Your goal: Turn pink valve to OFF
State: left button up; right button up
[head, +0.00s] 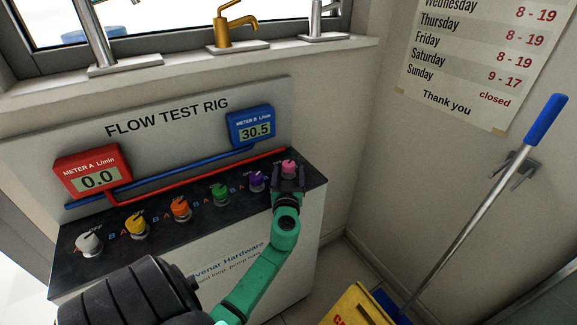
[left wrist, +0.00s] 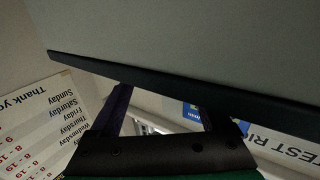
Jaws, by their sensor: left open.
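The pink valve (head: 289,166) is the rightmost knob on the black top of the flow test rig (head: 190,210). My left gripper (head: 288,178), at the end of the green arm, is open at this knob, with a dark finger to each side of its near part. I cannot tell whether the fingers touch it. The gripper hides its lower part and any OFF label, so its setting is unclear. In the left wrist view the two fingers (left wrist: 165,115) reach past the dark edge of the rig, and the pink valve is hidden. My right gripper is not in view.
A purple valve (head: 258,181) stands close left of the pink one; green (head: 220,194), orange, yellow and white valves follow leftward. Meter A (head: 92,178) reads 0.0 and meter B (head: 251,127) reads 30.5.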

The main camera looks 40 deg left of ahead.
pick_arm(q)
jog(key=shift+w+a, duration=0.3)
jog(key=shift+a, duration=0.05)
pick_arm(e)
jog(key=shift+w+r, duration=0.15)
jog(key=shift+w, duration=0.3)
